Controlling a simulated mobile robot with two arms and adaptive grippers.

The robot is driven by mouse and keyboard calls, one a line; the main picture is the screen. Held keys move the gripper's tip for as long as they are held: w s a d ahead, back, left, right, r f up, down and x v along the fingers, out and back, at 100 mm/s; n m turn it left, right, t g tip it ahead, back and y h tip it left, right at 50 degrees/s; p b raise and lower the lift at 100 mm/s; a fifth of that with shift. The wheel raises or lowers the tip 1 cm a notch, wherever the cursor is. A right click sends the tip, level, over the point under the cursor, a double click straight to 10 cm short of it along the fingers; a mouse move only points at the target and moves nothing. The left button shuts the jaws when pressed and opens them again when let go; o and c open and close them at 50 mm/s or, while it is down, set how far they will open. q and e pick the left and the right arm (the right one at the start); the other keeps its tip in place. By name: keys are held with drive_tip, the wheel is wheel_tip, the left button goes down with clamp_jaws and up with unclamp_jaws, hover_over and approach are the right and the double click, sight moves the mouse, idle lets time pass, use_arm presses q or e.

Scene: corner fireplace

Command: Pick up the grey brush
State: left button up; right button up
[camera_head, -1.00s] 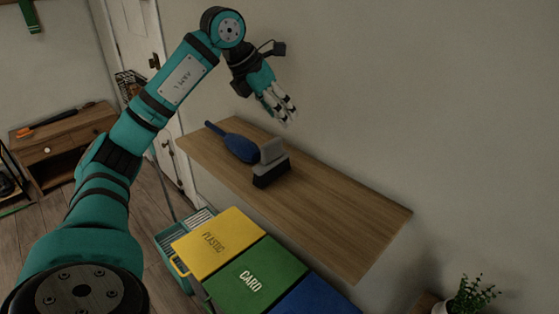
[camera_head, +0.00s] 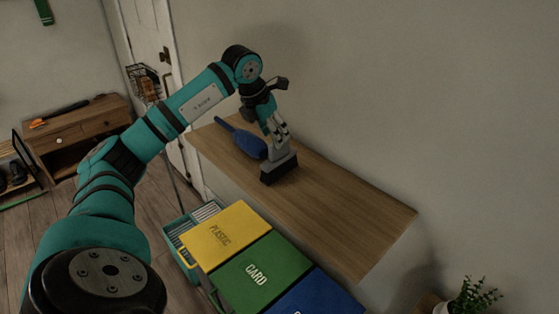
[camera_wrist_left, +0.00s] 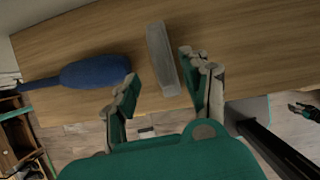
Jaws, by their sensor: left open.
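The grey brush (camera_head: 279,168) stands on the wooden wall shelf (camera_head: 340,204), with a grey upper part and a dark base. My left gripper (camera_head: 282,140) is just above it, pointing down, and hides part of its top. In the left wrist view the brush's grey top (camera_wrist_left: 162,58) lies between and ahead of the two open fingers (camera_wrist_left: 165,88). Whether a finger touches it cannot be told. My right gripper is not in the head view.
A blue brush-like object (camera_head: 243,139) lies on the shelf just left of the grey brush; it also shows in the wrist view (camera_wrist_left: 95,72). Yellow, green and blue bin lids (camera_head: 260,270) stand below the shelf front. The shelf's right part is clear.

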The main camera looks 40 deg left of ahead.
sight(279, 157)
use_arm(q)
drive_tip(key=shift+w+d+f+p, duration=0.1)
drive_tip(key=shift+w+f+p, duration=0.15)
drive_tip(key=shift+f+p, duration=0.1)
drive_tip(key=p+x, duration=0.1)
drive_tip(key=x, duration=0.2)
drive_tip(key=shift+w+d+f+p, duration=0.1)
drive_tip(key=shift+w+f+p, duration=0.1)
drive_tip(key=shift+w+p, duration=0.15)
drive_tip(key=shift+w+f, duration=0.1)
drive_tip(key=shift+f, duration=0.25)
drive_tip(key=shift+c, duration=0.3)
drive_tip(key=shift+r, duration=0.1)
clamp_jaws()
